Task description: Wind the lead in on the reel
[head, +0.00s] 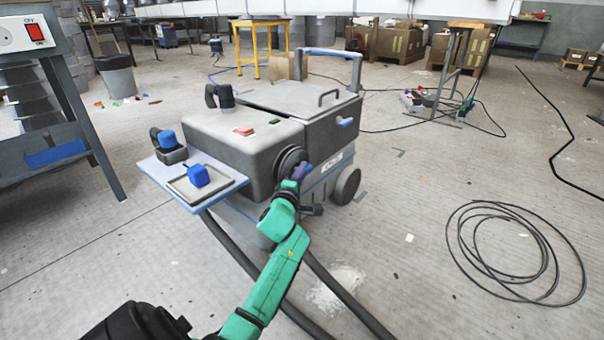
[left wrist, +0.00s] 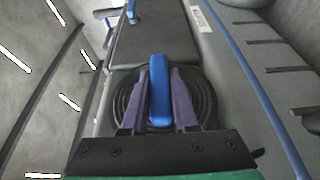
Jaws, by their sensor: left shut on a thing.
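The reel (head: 290,160) is a dark round drum on the near side of a grey wheeled machine (head: 225,135). In the left wrist view the reel (left wrist: 203,98) shows dark rings around a blue crank handle (left wrist: 159,95). My left gripper (head: 299,172) has its purple fingers on either side of this handle and is shut on it. In the head view the fingers and wrist hide part of the reel. Black cable (head: 515,202) lies in loose loops on the floor at the right; I cannot tell whether it joins the reel. My right gripper is not in view.
A blue-edged shelf (head: 205,207) with blue-topped parts juts from the machine's left end. Dark hoses (head: 345,300) run along the floor in front. A bench (head: 55,110) stands at the left. The floor between machine and cable loops is mostly clear.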

